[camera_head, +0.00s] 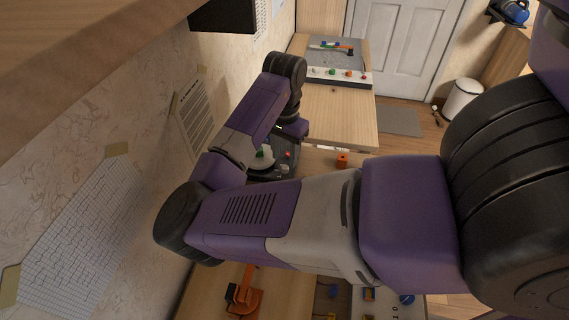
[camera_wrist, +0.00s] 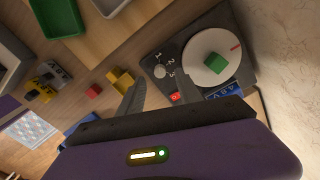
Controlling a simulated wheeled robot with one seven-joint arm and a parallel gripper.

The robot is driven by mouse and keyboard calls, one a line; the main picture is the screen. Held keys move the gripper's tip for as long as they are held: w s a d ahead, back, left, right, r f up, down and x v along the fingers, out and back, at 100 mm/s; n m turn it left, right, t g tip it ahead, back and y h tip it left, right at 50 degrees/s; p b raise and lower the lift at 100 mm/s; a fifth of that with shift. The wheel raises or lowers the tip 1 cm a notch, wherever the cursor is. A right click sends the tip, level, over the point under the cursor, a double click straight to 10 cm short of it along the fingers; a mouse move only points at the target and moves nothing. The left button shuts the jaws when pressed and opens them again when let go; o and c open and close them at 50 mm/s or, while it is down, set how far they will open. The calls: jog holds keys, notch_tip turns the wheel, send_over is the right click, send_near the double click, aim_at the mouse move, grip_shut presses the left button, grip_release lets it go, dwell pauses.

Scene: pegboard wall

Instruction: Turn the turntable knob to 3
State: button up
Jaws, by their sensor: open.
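The turntable (camera_wrist: 205,38) is a dark box in the wrist view, with a white disc (camera_wrist: 196,75) bearing a green cube (camera_wrist: 215,61) and a red mark near its rim. In the head view the turntable (camera_head: 266,172) is partly hidden by my arm.
In the wrist view, a yellow block (camera_wrist: 120,79), a red cube (camera_wrist: 93,91) and a green tray (camera_wrist: 58,17) lie left of the turntable. The wall is close on the right. In the head view, a panel with coloured knobs (camera_head: 340,77) stands on the far table.

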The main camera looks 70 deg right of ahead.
aim_at(285, 167)
jog(key=shift+f, duration=1.95)
grip_shut()
